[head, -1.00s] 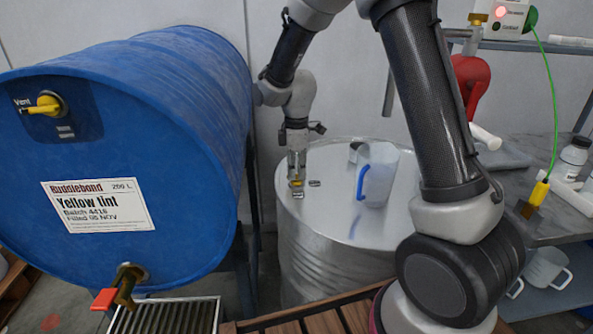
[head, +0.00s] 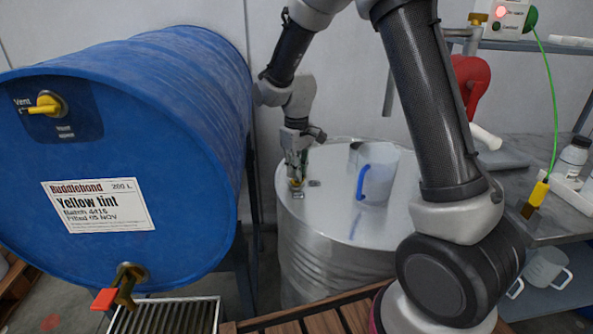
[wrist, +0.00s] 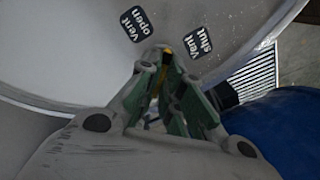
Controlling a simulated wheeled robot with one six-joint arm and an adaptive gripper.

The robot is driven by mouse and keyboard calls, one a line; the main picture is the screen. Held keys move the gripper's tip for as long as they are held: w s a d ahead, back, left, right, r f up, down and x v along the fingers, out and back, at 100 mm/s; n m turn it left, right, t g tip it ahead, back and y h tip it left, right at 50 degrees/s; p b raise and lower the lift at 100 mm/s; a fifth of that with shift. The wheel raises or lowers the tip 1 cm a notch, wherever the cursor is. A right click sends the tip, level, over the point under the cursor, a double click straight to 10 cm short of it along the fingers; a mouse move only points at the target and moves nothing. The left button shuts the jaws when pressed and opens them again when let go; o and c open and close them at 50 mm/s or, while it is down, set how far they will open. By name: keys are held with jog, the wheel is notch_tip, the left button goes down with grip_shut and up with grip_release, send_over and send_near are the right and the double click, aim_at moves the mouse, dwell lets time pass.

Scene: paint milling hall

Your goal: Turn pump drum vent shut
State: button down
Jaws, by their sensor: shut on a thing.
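The pump drum (head: 335,240) is a silver upright drum in the middle of the head view. Its yellow vent lever (wrist: 165,68) is on the lid near the left rim. My gripper (head: 296,182) reaches down and is shut on the lever, with the fingers on both sides of it in the wrist view. Two dark lid labels show there: "Vent open" (wrist: 139,23) at upper left and "Vent shut" (wrist: 200,42) at right. The lever's held part lies between and below them. The fingers hide much of it, so its exact direction is hard to tell.
A blue drum (head: 190,100) labelled Yellow tint lies at left, with its own yellow vent lever (head: 45,105) and a red-handled tap (head: 105,298). A clear jug (head: 382,175) with a blue handle stands on the silver lid. A bench (head: 545,205) is at right.

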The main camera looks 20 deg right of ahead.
jog(key=m, duration=0.4)
jog(key=shift+m, duration=2.3)
jog(key=c, duration=1.6)
grip_release()
notch_tip(320, 180, up, 12)
